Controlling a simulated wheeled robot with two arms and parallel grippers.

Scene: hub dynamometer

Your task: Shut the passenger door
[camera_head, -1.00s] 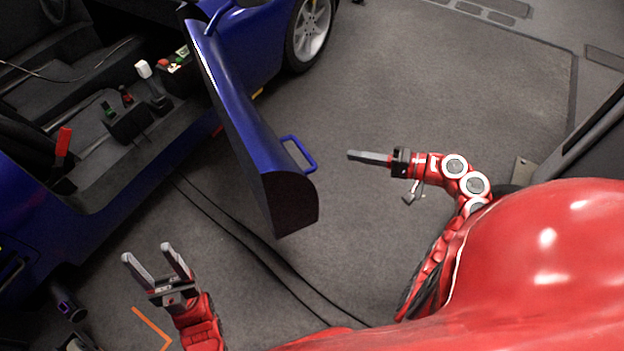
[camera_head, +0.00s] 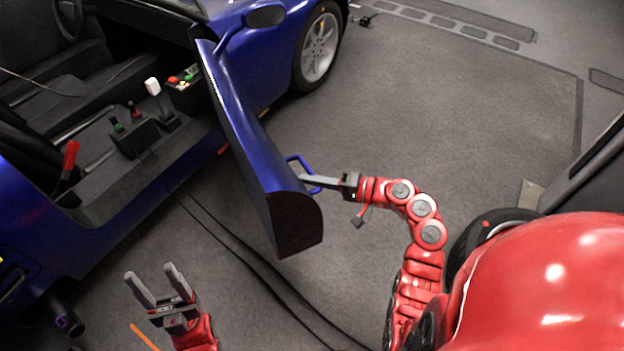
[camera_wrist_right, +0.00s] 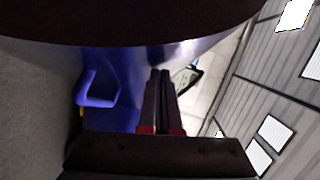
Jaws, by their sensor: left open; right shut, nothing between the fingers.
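The blue passenger door (camera_head: 240,125) stands wide open, its free end toward me. It has a blue loop handle (camera_head: 291,160) on its outer side, which also shows in the right wrist view (camera_wrist_right: 98,92). My right gripper (camera_head: 303,180) is shut and empty, its fingertips at the door's outer face close by the handle. I cannot tell whether they touch. In the right wrist view the shut fingers (camera_wrist_right: 160,100) point along the blue door panel beside the handle. My left gripper (camera_head: 153,280) is open and empty, low at the left, apart from the door.
The blue car's open cabin (camera_head: 100,120) with seats and levers lies at the left. Its front wheel (camera_head: 318,45) is beyond the door. Dark cables (camera_head: 240,258) run across the floor.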

